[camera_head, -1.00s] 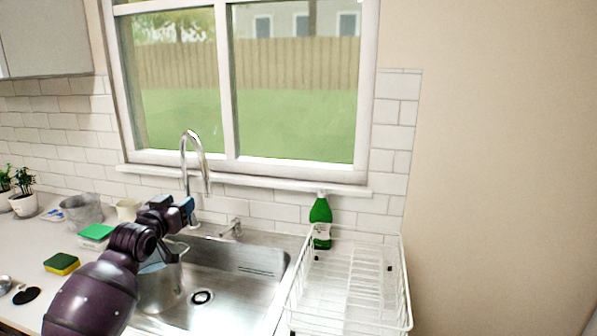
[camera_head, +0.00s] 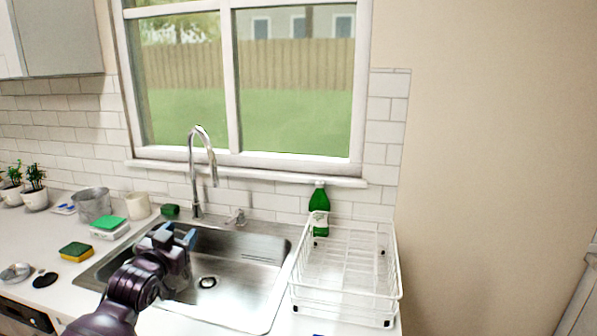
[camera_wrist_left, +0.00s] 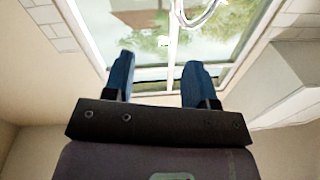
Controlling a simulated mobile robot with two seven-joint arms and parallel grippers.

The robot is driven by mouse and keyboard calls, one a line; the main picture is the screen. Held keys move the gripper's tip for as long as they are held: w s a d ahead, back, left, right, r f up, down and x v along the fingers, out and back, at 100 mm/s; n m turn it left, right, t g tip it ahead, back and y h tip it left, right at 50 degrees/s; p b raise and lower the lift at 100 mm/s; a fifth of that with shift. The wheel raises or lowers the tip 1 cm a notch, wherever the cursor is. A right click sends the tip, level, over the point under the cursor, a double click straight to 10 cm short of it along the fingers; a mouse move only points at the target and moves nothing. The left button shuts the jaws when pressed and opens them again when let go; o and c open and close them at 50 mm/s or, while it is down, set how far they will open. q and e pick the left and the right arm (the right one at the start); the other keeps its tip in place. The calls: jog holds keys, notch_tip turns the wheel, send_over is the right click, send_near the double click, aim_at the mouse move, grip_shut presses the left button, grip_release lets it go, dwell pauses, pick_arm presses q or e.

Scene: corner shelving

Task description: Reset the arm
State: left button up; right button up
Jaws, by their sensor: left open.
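My left arm comes in from the lower left in the head view. Its dark purple gripper (camera_head: 178,237), with blue fingers, is over the left part of the sink (camera_head: 240,243). In the left wrist view, the two blue fingers of my left gripper (camera_wrist_left: 160,66) stand apart with nothing between them. The window and part of the curved faucet show beyond them. My arm hides part of the sink's left side and front edge. My right gripper is in neither view.
The faucet (camera_head: 196,172) rises behind the gripper. A white wire dish rack (camera_head: 344,298) and a green bottle (camera_head: 319,200) are right of the sink. On the left counter are a yellow-green sponge (camera_head: 76,251), a metal bucket (camera_head: 93,204), a cup (camera_head: 138,206) and potted plants (camera_head: 35,195).

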pick_arm(q)
jog(key=s+f+n+g+y, duration=0.1)
jog(key=s+f+g, duration=0.2)
jog(key=s+f, duration=1.2)
jog(key=s+f+n+g+y, duration=0.2)
jog(key=s+f+g, duration=0.1)
jog(key=s+f, duration=1.3)
jog(key=s, duration=0.5)
jog(key=shift+a+g, duration=0.25)
jog(key=shift+g, duration=0.05)
